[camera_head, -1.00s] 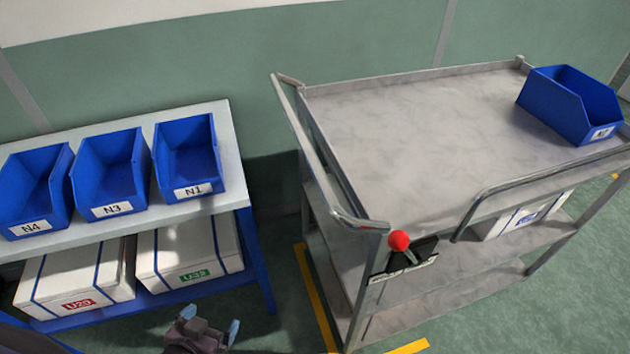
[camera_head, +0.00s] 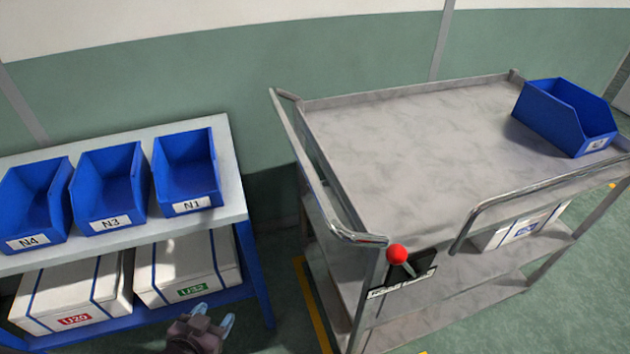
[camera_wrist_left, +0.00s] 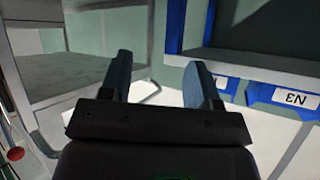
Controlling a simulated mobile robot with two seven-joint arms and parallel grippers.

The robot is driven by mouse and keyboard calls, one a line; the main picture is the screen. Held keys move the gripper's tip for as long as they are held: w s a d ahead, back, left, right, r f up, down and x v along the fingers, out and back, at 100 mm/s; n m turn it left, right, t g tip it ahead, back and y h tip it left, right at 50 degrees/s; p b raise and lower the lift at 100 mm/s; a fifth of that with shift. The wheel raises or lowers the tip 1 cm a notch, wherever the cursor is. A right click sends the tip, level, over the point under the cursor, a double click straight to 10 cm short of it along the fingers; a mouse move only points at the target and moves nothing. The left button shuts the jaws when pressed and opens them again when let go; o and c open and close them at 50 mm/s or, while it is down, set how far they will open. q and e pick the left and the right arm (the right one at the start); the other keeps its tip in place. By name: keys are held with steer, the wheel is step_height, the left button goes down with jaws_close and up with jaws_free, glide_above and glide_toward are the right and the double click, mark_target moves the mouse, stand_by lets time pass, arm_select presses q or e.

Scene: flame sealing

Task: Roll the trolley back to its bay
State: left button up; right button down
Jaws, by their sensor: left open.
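The grey metal trolley (camera_head: 415,150) stands at the right in the head view, with a push bar (camera_head: 310,165) on its left end. A red-knobbed lever (camera_head: 397,254) sits at its near left corner. Yellow floor lines (camera_head: 312,305) run by the trolley's left side. My left gripper (camera_head: 215,318) is open and empty at the bottom of the head view, left of the trolley and apart from it. In the left wrist view its two fingers (camera_wrist_left: 160,82) are spread, with the trolley (camera_wrist_left: 80,75) behind at the left. My right gripper is not in view.
A blue bin (camera_head: 565,115) sits on the trolley's top and a white box (camera_head: 520,228) on a lower shelf. A white-topped shelf (camera_head: 140,235) at the left holds blue bins N4, N3 and N1 (camera_head: 187,170), with white boxes below. A green floor gap separates shelf and trolley.

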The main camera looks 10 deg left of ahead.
arm_select(q)
steer(key=w+r, duration=0.3)
steer(key=w+r+m+t+h, duration=0.1)
steer(key=w+r, duration=0.2)
steer(key=w, duration=0.1)
steer(key=w+r+m+t+h+p, duration=0.1)
steer(key=w+r, duration=0.2)
steer(key=w, duration=0.1)
steer(key=shift+w+d, duration=0.25)
steer(key=shift+d, duration=0.1)
steer(key=shift+c, duration=0.2)
steer(key=n+g+h+p, duration=0.1)
steer(key=n+g+h, duration=0.5)
steer(key=n+h, duration=0.4)
glide_toward(303, 171)
steer(key=w+d+f+h, duration=0.1)
steer(key=f, duration=0.1)
steer(key=x, duration=0.3)
steer(key=p+x, duration=0.1)
steer(key=x, duration=0.2)
steer(key=r+x, duration=0.1)
steer(key=x, duration=0.2)
steer(key=shift+w+d+f, duration=0.1)
steer(key=shift+w+d, duration=0.15)
steer(key=shift+x, duration=0.85)
steer(key=shift+f, duration=0.1)
